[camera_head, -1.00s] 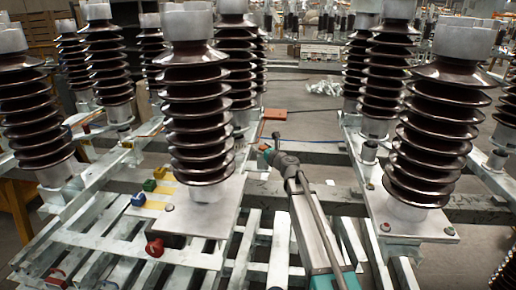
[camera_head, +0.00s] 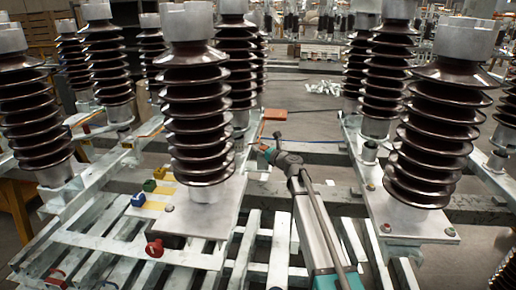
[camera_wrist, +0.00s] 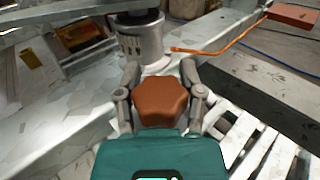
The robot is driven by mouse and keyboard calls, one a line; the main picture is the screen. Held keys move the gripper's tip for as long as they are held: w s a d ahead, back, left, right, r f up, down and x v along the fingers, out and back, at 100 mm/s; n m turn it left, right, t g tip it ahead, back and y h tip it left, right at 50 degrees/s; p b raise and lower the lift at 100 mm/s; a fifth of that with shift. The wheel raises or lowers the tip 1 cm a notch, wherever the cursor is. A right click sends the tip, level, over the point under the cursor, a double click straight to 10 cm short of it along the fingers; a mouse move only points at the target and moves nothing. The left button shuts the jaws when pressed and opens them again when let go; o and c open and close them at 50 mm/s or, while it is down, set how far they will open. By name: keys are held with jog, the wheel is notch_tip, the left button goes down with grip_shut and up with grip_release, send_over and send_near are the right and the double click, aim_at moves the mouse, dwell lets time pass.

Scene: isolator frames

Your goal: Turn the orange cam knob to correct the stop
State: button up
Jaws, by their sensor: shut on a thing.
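The orange cam knob (camera_wrist: 161,101) is a lobed, flat-topped knob in the middle of the wrist view. My gripper (camera_wrist: 160,82) has a dark finger on each side of it and is shut on it. The teal gripper body fills the bottom of that view. Beyond the knob stands a grey metal cylinder (camera_wrist: 141,40) on the pale frame. In the head view my gripper (camera_head: 262,150) is small, beside the base of a brown insulator. The knob cannot be made out clearly there. Its underside and the stop cannot be made out.
Tall ribbed insulators (camera_head: 200,110) stand close on the left, with others (camera_head: 436,130) on the right. A red knob (camera_head: 154,248) and small coloured blocks (camera_head: 138,200) sit on the left frame. An orange rod (camera_wrist: 225,47) leads to an orange-red plate (camera_wrist: 293,16).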

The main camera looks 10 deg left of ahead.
jog(key=shift+o, duration=0.2)
jog(key=n+g+y, duration=0.1)
jog(key=g, duration=0.1)
jog(key=n+g+y, duration=0.1)
jog(key=n+g, duration=0.1)
jog(key=n+g+y, duration=0.1)
jog(key=shift+s+d+f+g+y, duration=0.1)
jog(key=shift+s+g+y, duration=0.2)
jog(key=shift+g+y, duration=0.1)
jog(key=n+g+y, duration=0.1)
jog(key=n+g, duration=0.2)
jog(key=g, duration=0.1)
jog(key=shift+s+n+g, duration=0.15)
jog(key=shift+n+g, duration=0.15)
jog(key=shift+g, duration=0.1)
jog(key=n+g, duration=0.2)
jog(key=g, duration=0.1)
jog(key=n+g, duration=0.2)
jog(key=g, duration=0.1)
jog(key=shift+s+g, duration=0.2)
jog(key=shift+g, duration=0.2)
jog(key=shift+s+n+g+h, duration=0.15)
jog(key=shift+n+g+h, duration=0.4)
jog(key=shift+n+g, duration=0.5)
jog(key=shift+s+n+g+h, duration=0.15)
jog(key=shift+n+g+h, duration=0.5)
jog(key=shift+g, duration=0.6)
jog(key=o, duration=1)
jog(key=shift+r, duration=0.2)
jog(key=shift+s, duration=0.1)
